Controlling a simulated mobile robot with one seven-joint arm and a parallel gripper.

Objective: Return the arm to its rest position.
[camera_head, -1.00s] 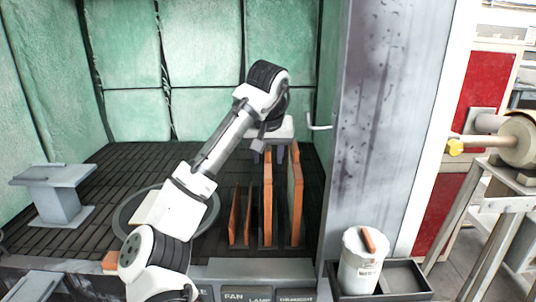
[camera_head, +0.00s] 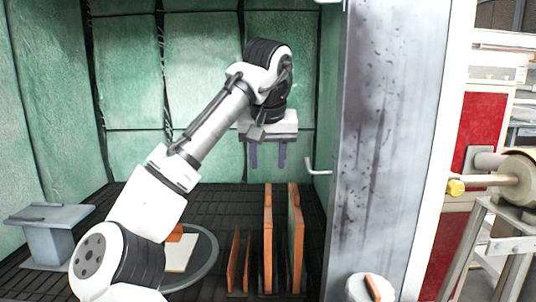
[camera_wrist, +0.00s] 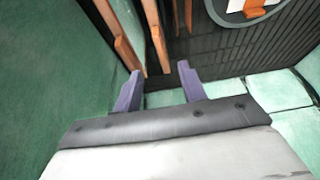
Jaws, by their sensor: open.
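My gripper (camera_head: 268,156) is open and empty, with its two purple-grey fingers pointing down. It hangs in the air inside the green-walled booth, above and behind the upright orange-brown boards (camera_head: 268,240). In the wrist view my gripper (camera_wrist: 160,88) shows its fingers apart with nothing between them. The boards (camera_wrist: 122,52) lie beyond the fingertips in that view, apart from them. My arm reaches up from the lower left to the gripper.
A round grey turntable (camera_head: 208,262) holds a pale plate (camera_head: 180,254) and an orange piece (camera_head: 175,234). A grey stand (camera_head: 48,234) is at left. A metal post (camera_head: 375,150) with a hook (camera_head: 318,168) is at right. A white canister (camera_head: 362,289) stands at its foot.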

